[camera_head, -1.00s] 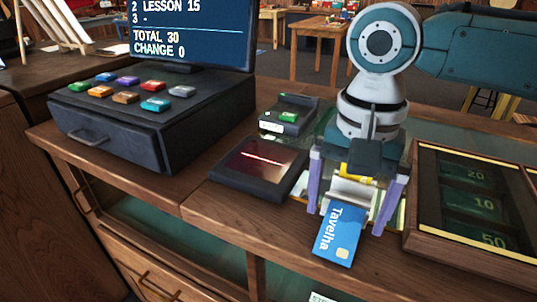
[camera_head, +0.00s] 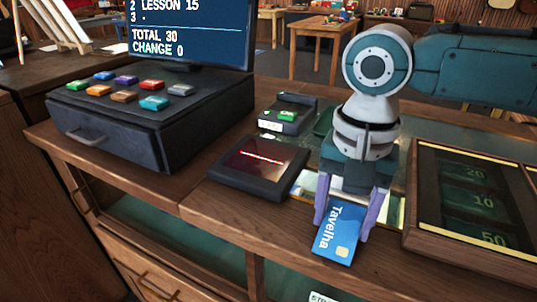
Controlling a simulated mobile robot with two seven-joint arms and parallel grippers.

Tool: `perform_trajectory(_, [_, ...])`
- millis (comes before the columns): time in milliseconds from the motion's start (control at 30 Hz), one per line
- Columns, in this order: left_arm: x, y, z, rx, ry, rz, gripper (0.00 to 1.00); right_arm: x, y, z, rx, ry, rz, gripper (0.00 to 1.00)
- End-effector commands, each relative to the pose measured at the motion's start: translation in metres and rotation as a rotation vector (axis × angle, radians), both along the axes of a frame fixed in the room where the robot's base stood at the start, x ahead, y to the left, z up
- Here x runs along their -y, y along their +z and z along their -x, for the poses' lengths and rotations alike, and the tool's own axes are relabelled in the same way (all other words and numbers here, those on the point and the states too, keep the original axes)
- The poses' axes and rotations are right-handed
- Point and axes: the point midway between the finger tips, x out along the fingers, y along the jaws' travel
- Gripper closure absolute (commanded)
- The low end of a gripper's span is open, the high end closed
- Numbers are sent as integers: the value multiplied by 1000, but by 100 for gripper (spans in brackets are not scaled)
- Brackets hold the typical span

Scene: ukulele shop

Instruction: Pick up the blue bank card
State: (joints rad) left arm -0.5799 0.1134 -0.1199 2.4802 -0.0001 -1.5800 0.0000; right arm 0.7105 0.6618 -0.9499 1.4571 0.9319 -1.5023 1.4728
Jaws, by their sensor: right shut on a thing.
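The card's upper end is hidden under the gripper. Whether the card touches the counter is hard to tell. My left gripper is not in view.
A black scanner pad (camera_head: 259,167) and a small card terminal (camera_head: 287,115) are left of the gripper. A cash register (camera_head: 150,115) stands further left. A wooden banknote tray (camera_head: 470,250) is close on the right.

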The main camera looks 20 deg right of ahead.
Motion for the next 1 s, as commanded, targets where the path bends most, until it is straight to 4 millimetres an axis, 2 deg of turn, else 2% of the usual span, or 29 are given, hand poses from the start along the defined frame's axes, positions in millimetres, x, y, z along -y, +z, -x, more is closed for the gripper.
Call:
perform_trajectory(33, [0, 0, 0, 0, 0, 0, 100, 0, 0, 0, 0, 0, 0, 70])
perform_trajectory(200, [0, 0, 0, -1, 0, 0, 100, 0, 0, 0, 0, 0, 0, 89])
perform_trajectory(267, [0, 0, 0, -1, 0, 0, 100, 0, 0, 0, 0, 0, 0, 94])
perform_trajectory(567, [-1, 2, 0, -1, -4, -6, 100, 0, 10, -1, 2, 0, -1, 94])
perform_trajectory(767, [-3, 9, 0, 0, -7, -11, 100, 0, 45, -1, 4, 1, -1, 94])
perform_trajectory(1000, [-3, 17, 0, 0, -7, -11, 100, 0, 118, -2, 8, 1, -1, 94])
